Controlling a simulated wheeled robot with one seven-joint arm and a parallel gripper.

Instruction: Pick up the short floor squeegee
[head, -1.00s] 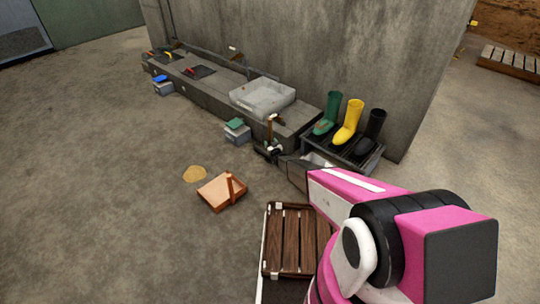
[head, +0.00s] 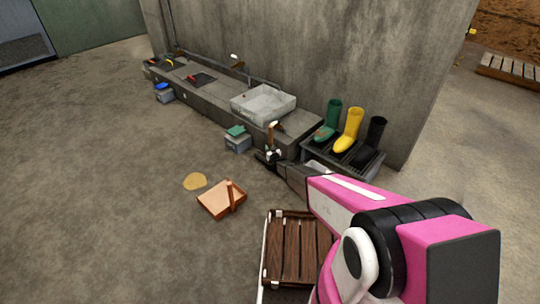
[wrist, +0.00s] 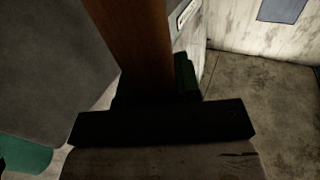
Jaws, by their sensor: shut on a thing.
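The short floor squeegee shows a brown wooden handle (head: 273,131) standing roughly upright at the front of the low concrete ledge. My gripper (head: 269,156) is at its lower part and shut on it. The fingertips are not clear there. Whether the squeegee touches the floor or ledge is hidden.
A grey basin (head: 263,104) sits on the ledge. A green-lidded box (head: 237,140) stands just left of my gripper. Green, yellow and black boots (head: 348,135) stand on a rack to the right. Floor at left is clear.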

